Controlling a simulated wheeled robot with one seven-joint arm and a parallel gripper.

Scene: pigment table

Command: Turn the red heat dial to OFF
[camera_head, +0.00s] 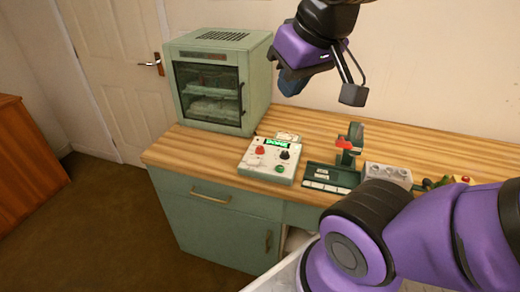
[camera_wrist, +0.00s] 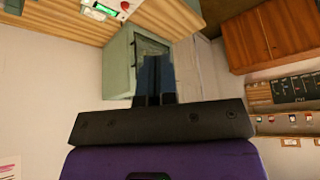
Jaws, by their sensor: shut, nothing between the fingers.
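The red heat dial (camera_head: 260,150) is on the left part of a pale control box (camera_head: 256,170) with a green lit display (camera_head: 277,142). The box stands on the wooden counter near its front edge. A black knob (camera_head: 285,155) and a green knob (camera_head: 279,169) are on the same box. The dial's pointer and markings are too small to read. My gripper (camera_head: 292,84) is above and behind the box, well apart from it, and empty. In the wrist view its two dark fingers (camera_wrist: 156,80) are together, and the red dial (camera_wrist: 124,6) shows at the top edge.
A green glass-fronted cabinet (camera_head: 222,35) stands left of the box on the counter (camera_head: 420,140). A dark green device with a red part (camera_head: 344,143) and a grey block with holes (camera_head: 388,176) stand to its right. My arm covers the lower right.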

